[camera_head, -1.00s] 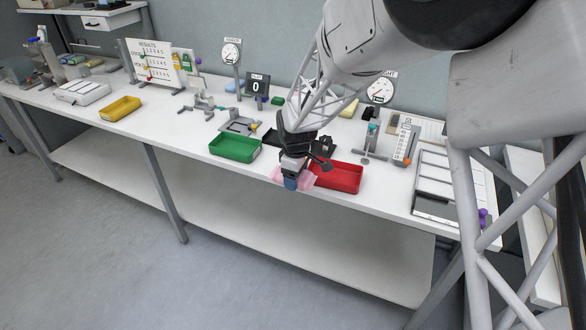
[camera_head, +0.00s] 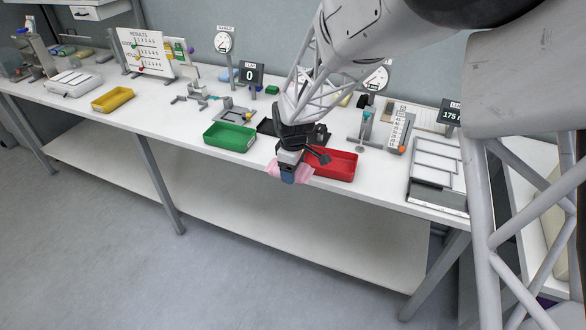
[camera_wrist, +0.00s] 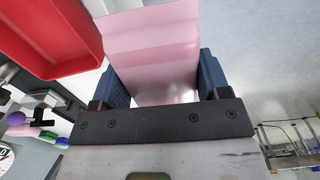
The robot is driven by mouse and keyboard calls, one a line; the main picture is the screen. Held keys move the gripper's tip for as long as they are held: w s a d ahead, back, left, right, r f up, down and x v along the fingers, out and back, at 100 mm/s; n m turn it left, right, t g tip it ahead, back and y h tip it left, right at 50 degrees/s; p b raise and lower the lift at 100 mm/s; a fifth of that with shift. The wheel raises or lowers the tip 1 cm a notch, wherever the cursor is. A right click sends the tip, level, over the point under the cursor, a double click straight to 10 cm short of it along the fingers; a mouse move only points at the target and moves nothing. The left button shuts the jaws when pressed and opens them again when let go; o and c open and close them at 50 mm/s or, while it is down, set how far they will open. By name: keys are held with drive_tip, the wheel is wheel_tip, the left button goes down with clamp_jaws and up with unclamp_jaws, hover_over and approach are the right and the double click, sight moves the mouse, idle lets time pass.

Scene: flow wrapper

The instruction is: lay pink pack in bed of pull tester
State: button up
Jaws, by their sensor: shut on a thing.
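The pink pack (camera_wrist: 155,50) is held between the two blue fingers of my gripper (camera_wrist: 160,85) in the wrist view. In the head view the pack (camera_head: 273,170) shows on both sides of my gripper (camera_head: 288,174), at the front edge of the bench, between the green and red trays. My gripper is shut on it. I cannot tell its exact height above the bench. A small grey device (camera_head: 236,115) with a flat base stands behind the green tray, and another with clamp-like parts (camera_head: 195,95) stands left of it. I cannot tell for sure which is the pull tester.
A green tray (camera_head: 230,146) lies left of my gripper and a red tray (camera_head: 345,174) right of it; the red tray (camera_wrist: 70,60) also shows in the wrist view. A yellow tray (camera_head: 113,100), dial gauges (camera_head: 224,43) and a display reading 0 (camera_head: 250,74) stand farther off.

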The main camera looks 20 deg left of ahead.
drive_tip(key=shift+w+a, duration=0.1)
drive_tip(key=shift+w, duration=0.05)
drive_tip(key=w+a+r, duration=0.2)
drive_tip(key=w+a, duration=0.6)
drive_tip(key=w, duration=0.4)
drive_tip(key=w+a+r, duration=0.2)
drive_tip(key=w+a, duration=0.6)
drive_tip(key=w, duration=0.5)
drive_tip(key=shift+w+a+r, duration=0.25)
drive_tip(key=shift+a+r, duration=0.1)
drive_tip(key=shift+r, duration=0.05)
drive_tip(key=shift+f, duration=0.2)
drive_tip(key=shift+f, duration=2.75)
drive_tip(key=shift+d+f, duration=0.45)
drive_tip(key=shift+d, duration=0.25)
drive_tip(key=shift+f, duration=0.5)
drive_tip(key=o, duration=1)
